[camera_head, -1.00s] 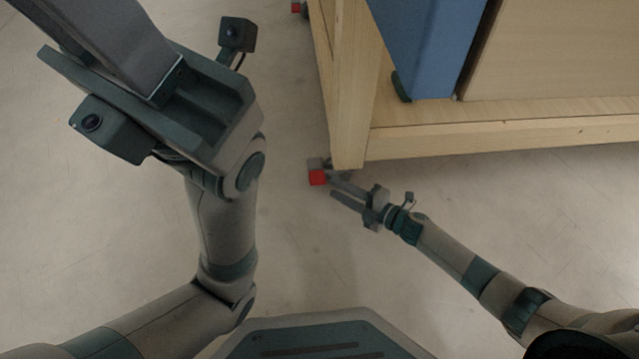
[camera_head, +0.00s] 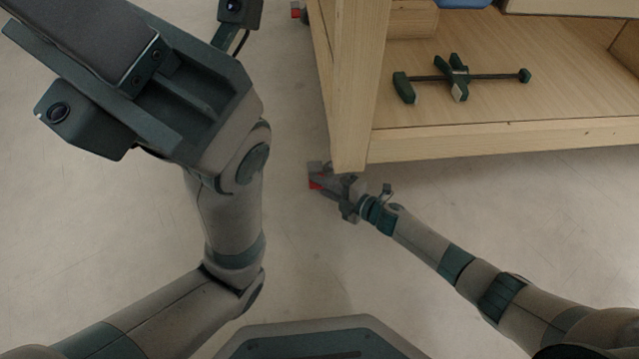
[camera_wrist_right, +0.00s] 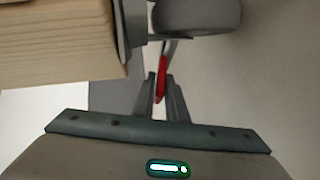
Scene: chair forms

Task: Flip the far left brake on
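In the head view a far left wheel with a red brake (camera_head: 297,12) shows at the top edge, beyond the wooden cart's left post. A near left wheel with a red brake (camera_head: 315,184) sits under the cart's near corner. My right gripper (camera_head: 326,187) is at this near wheel, partly covering its brake. In the right wrist view the red lever (camera_wrist_right: 162,80) lies between the two fingertips, below the grey wheel (camera_wrist_right: 196,14). The fingers look a little apart around it; contact is unclear. My left arm's wrist fills the upper left; its fingertips are out of the picture.
The wooden cart (camera_head: 480,142) stands at the upper right. A green and black clamp (camera_head: 459,77) lies on its lower shelf, with a blue thing (camera_head: 465,3) behind. The floor left of the cart is bare apart from my left arm above it.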

